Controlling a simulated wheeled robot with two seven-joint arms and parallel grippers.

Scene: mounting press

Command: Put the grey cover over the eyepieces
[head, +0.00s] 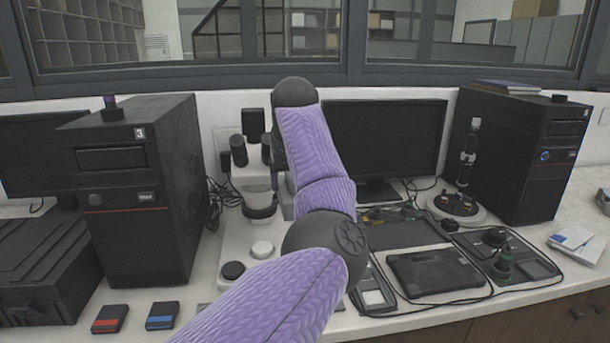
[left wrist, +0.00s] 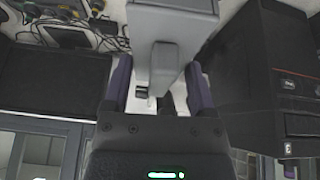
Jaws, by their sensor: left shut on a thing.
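The white microscope (head: 252,178) stands at the middle left of the bench in the head view. Its dark eyepieces (head: 239,151) point up and look uncovered. My purple left arm crosses in front of its right side. My left gripper (left wrist: 158,65) shows in the left wrist view with a purple finger on each side of a grey block-like piece, which I take to be the grey cover (left wrist: 172,22). The fingers are shut on it. In the head view my arm hides the cover and the fingers. My right gripper is not in view.
A black computer tower (head: 140,190) stands close to the microscope's left. A monitor (head: 385,140) stands behind my arm. A black tablet-like device (head: 435,272) and cables lie to the right. Red (head: 110,319) and blue (head: 162,315) boxes lie at the front.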

